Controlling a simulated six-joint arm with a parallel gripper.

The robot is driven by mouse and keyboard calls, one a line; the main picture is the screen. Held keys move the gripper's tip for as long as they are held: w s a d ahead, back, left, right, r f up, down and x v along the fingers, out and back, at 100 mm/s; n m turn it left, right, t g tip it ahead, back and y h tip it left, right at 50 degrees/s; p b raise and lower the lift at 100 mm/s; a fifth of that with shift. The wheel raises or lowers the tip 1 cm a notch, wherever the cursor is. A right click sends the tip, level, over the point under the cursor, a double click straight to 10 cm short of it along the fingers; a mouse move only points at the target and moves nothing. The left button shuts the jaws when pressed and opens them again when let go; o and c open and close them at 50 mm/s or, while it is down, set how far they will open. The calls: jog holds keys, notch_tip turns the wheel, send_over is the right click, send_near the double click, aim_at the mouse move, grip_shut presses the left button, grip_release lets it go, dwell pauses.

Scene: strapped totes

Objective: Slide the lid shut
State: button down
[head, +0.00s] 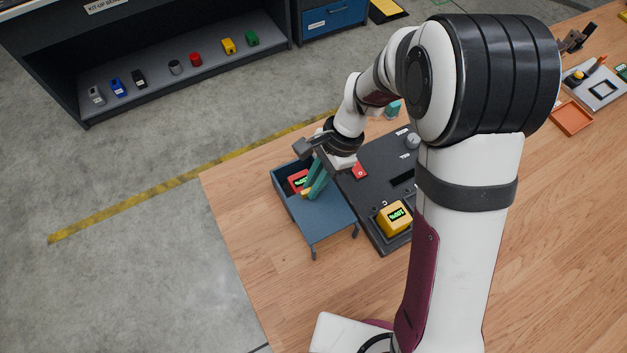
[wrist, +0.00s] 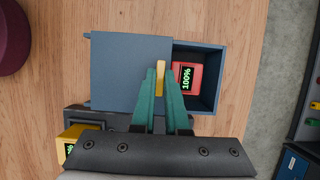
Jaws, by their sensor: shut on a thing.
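A blue-grey box (head: 282,190) stands at the table's left edge, with its flat sliding lid (head: 328,213) drawn partway toward the lower right. In the wrist view the lid (wrist: 125,72) lies on the left, and the open part of the box (wrist: 213,80) shows on the right. A red block (wrist: 187,78) with a "100%" display lies inside, near the lid's edge; it also shows in the head view (head: 297,181). My gripper (wrist: 161,78) has teal fingers shut on the lid's yellow handle (wrist: 160,65), which stands near the lid's right edge.
A dark panel (head: 372,208) sits beside the box, with a yellow block (head: 393,218) on it. Thin rails (head: 313,252) stick out at the box's lower right end. The floor lies past the table's left edge. Bare wood (head: 250,245) is free below the box.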

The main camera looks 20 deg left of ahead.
dwell(0.3)
jog(key=w+a, duration=0.6)
jog(key=shift+w, duration=0.15)
jog(key=shift+a, duration=0.1)
jog(key=c, duration=0.9)
grip_release()
jog(key=shift+c, duration=0.2)
jog(key=shift+r, duration=0.1)
jog(key=v, duration=1.5)
jog(key=shift+r, duration=0.35)
jog(key=shift+d, duration=0.2)
